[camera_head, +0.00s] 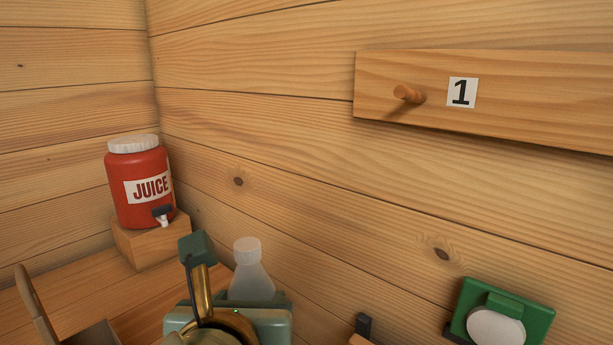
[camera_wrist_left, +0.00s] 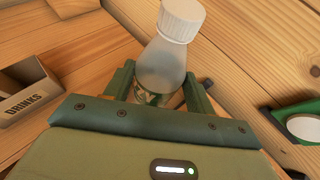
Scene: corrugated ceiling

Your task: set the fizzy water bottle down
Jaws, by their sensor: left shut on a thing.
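The fizzy water bottle (camera_head: 250,276) is translucent with a white cap. It stands up behind my left gripper (camera_head: 243,298) at the bottom of the head view. In the left wrist view the bottle (camera_wrist_left: 165,62) sits between the two green fingers of the left gripper (camera_wrist_left: 158,88), which is shut on it. Part of a green and white label shows low on the bottle, and the gripper body hides its base. I cannot tell whether the base touches the surface below. My right gripper is not in view.
A red juice dispenser (camera_head: 138,188) stands on a wooden block (camera_head: 150,246) in the corner. A wooden box marked DRINKS (camera_wrist_left: 28,98) lies left. A green object with a white disc (camera_head: 497,325) is at right. A board marked 1 with a peg (camera_head: 520,100) is on the wall.

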